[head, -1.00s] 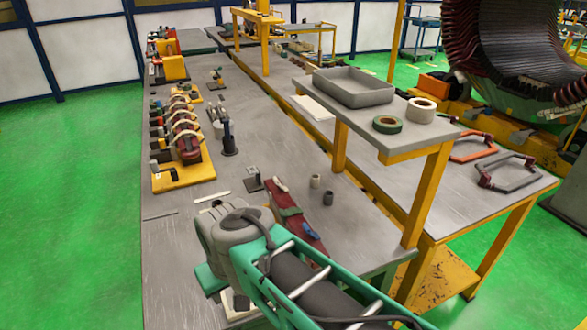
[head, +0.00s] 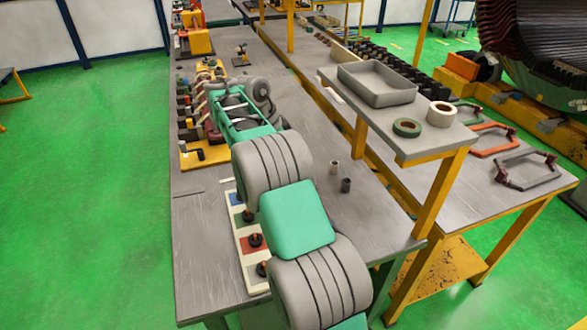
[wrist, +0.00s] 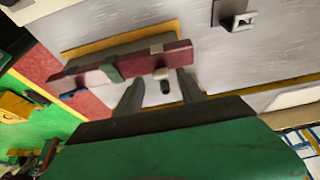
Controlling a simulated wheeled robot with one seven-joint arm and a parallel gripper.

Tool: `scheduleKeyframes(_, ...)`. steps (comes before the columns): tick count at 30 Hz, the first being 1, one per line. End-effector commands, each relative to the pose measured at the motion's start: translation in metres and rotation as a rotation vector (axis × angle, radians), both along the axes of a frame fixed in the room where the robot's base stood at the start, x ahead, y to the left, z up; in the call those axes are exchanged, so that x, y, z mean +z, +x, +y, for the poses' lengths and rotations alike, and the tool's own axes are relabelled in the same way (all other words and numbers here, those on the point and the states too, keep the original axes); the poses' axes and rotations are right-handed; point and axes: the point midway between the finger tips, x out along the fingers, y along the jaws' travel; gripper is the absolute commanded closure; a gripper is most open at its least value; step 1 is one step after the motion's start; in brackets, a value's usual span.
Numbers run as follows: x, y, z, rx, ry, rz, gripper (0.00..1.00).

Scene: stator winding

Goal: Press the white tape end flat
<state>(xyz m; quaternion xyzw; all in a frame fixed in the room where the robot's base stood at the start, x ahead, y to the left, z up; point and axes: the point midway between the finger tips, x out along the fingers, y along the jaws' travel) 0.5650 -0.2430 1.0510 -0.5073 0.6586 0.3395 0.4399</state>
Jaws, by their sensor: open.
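A small cream tab (wrist: 162,74), which looks like the white tape end, shows at the bar's near edge. My gripper (wrist: 160,86) is open, its two grey fingers pointing at the bar on either side of the tab. Nothing is between the fingertips that I can see as held; contact with the tab cannot be told. In the head view my arm hides the bar and the gripper.
Two small cups (head: 346,185) stand on the bench (head: 300,115) right of my arm. A raised shelf (head: 435,140) holds a grey tray (head: 376,84), a green tape roll (head: 407,127) and a white tape roll (head: 441,114). A panel with knobs (head: 246,235) lies under my arm.

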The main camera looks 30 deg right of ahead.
Motion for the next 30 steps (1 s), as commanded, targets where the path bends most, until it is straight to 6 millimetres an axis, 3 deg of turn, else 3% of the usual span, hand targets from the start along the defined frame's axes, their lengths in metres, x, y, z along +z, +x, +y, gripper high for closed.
scheduleKeyframes(1, -0.014, -0.002, -0.004, -0.001, 0.0, 0.001, 0.55)
scheduleKeyframes(6, -0.032, -0.003, -0.012, 0.002, -0.001, -0.001, 0.55)
scheduleKeyframes(15, -0.035, -0.003, -0.014, 0.004, 0.0, -0.002, 0.55)
scheduleKeyframes(30, -0.035, -0.003, -0.014, 0.004, 0.0, -0.002, 0.95)
